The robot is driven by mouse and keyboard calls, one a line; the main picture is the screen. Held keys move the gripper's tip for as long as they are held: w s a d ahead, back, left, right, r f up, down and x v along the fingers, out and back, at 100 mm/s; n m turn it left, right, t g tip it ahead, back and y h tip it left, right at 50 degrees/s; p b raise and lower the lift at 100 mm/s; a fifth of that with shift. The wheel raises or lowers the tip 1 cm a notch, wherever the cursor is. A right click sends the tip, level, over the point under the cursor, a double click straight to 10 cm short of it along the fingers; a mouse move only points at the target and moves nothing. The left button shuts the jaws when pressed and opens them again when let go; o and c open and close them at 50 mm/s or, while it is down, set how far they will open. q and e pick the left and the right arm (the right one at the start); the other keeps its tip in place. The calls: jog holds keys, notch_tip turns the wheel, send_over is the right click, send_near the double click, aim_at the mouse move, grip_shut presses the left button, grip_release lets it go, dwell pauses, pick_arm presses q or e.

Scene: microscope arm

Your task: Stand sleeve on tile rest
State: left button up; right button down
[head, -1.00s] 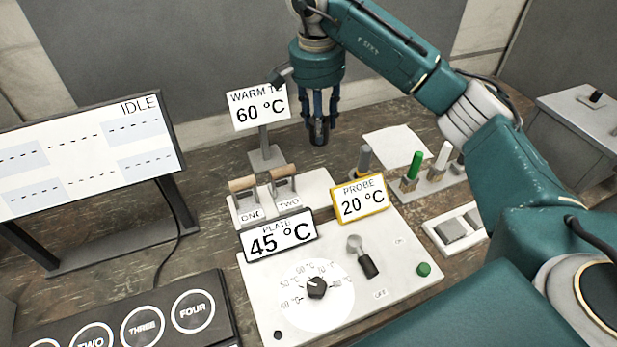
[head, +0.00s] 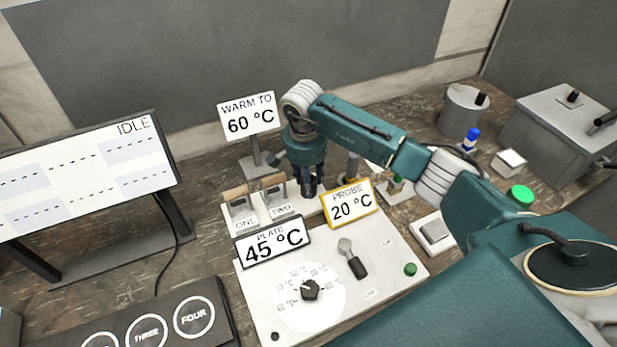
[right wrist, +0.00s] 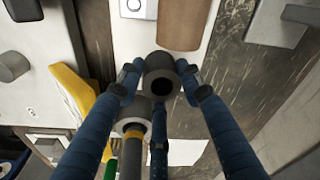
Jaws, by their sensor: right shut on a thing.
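My right gripper (head: 310,186) is shut on a dark grey hollow sleeve (right wrist: 160,72). In the right wrist view the sleeve's round open end faces the camera between the blue fingers (right wrist: 163,84). Grey tiles on a white base (head: 433,232), perhaps the tile rest, lie right of the PROBE sign, well apart from the sleeve. My left gripper is not in view.
Close by stand the PROBE sign (head: 350,205), the WARM TO sign (head: 248,115), levers (head: 237,198) and a grey cylinder (right wrist: 131,117). The control panel (head: 390,262) lies in front. Grey metal boxes (head: 563,115) stand at right.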

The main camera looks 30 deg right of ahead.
jog(key=c, duration=1.2)
grip_release()
jog(key=shift+f, duration=0.1)
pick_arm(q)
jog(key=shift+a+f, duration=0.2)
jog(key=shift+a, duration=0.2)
pick_arm(e)
jog(key=shift+o, duration=0.2)
jog(key=shift+r, duration=0.4)
pick_arm(q)
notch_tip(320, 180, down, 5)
jog(key=b, duration=0.5)
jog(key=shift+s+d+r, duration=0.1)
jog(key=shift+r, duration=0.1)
pick_arm(e)
notch_tip(320, 180, up, 12)
jog(key=a, duration=0.1)
jog(key=shift+s+f, duration=0.25)
jog(key=shift+s, duration=0.1)
